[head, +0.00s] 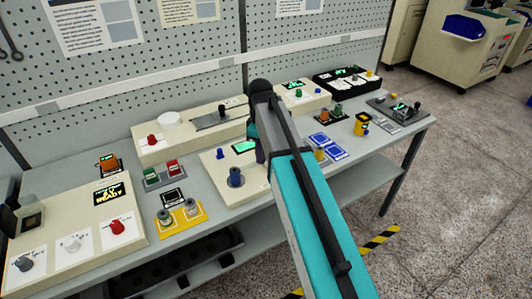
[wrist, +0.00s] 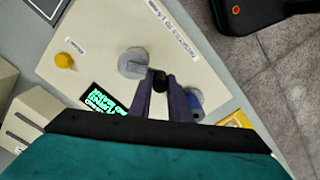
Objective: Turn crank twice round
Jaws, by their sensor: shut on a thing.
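The crank (wrist: 131,63) is a grey round hub with a short arm on a cream panel (wrist: 195,60), seen in the wrist view. My gripper (wrist: 159,84) is shut on its black handle (wrist: 159,78), which sits between the dark purple fingertips. The handle is to the lower right of the hub in that view. In the head view my gripper (head: 261,156) shows only in part at the panel's right side (head: 222,166), and my arm hides the crank. A display with green text (wrist: 102,101) lies beside the fingers.
A blue knob (wrist: 194,98) stands close to the right finger in the wrist view. A yellow knob (wrist: 64,61) is at the panel's left. In the head view, a yellow plate (head: 186,226) lies left of the panel, and blue-and-white cards (head: 338,153) lie right of my arm.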

